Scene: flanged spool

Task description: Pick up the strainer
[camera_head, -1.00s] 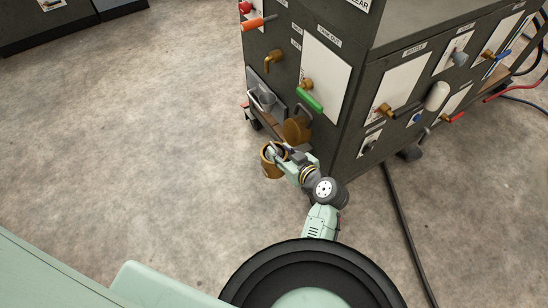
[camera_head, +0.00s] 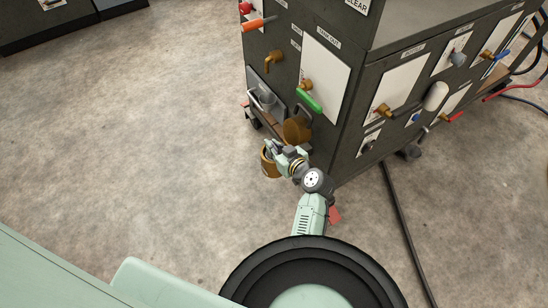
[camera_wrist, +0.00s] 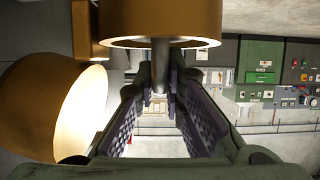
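I cannot tell for certain which brass part is the strainer. In the head view, a brass cup-like cylinder (camera_head: 268,163) is beside and partly behind my gripper (camera_head: 272,149). A brass round part (camera_head: 296,130) is at the cabinet's lower corner, just above my wrist. In the wrist view, a brass cylinder with a rim (camera_wrist: 160,22) fills the top, and a grey stem (camera_wrist: 176,62) comes down from it by the fingertips. Another brass cylinder (camera_wrist: 40,100) shows its bright open mouth at the left.
A dark wheeled cabinet (camera_head: 345,110) with valves and labels stands close to my arm. A green-handled valve (camera_head: 309,99) and a brass tap (camera_head: 274,61) stick out of it. A black hose (camera_head: 397,210) lies on the right. The floor (camera_head: 130,150) at left is clear.

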